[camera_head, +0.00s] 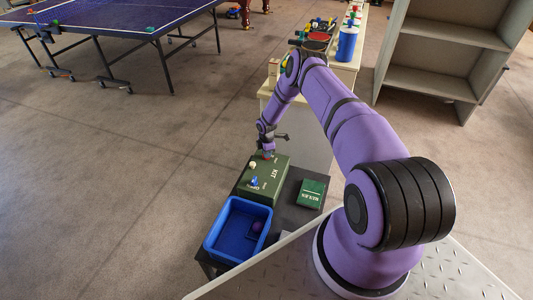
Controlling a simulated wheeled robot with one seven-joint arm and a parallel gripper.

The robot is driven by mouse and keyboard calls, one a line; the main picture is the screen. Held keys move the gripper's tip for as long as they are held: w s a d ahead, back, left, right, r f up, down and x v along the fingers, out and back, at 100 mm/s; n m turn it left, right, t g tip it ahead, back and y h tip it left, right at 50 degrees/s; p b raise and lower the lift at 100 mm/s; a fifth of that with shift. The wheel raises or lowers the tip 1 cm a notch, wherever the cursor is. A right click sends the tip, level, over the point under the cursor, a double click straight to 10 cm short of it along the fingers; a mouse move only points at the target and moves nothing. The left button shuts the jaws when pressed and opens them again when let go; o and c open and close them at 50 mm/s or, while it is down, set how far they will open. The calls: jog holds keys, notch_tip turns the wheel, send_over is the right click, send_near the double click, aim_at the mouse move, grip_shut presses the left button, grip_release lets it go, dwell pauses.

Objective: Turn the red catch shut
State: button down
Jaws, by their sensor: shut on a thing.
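The red catch (269,155) shows only as a small bit of red at the far end of the top of the green box (280,181) marked "KIT". My gripper (268,152) points down over it and is shut on it. The fingers hide most of the catch, so I cannot tell which way it is turned. A white catch (252,165) and a blue catch (254,181) stand nearer on the same box, with small lettering beside them.
A counter with paddles and a blue canister (346,45) is behind. A shelf (446,52) and table-tennis table (120,20) stand farther off.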

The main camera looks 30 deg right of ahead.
jog(key=m, duration=0.4)
jog(key=shift+m, duration=2.1)
jog(key=c, duration=1.1)
grip_release()
notch_tip(320, 180, up, 11)
jog(key=shift+f, duration=0.1)
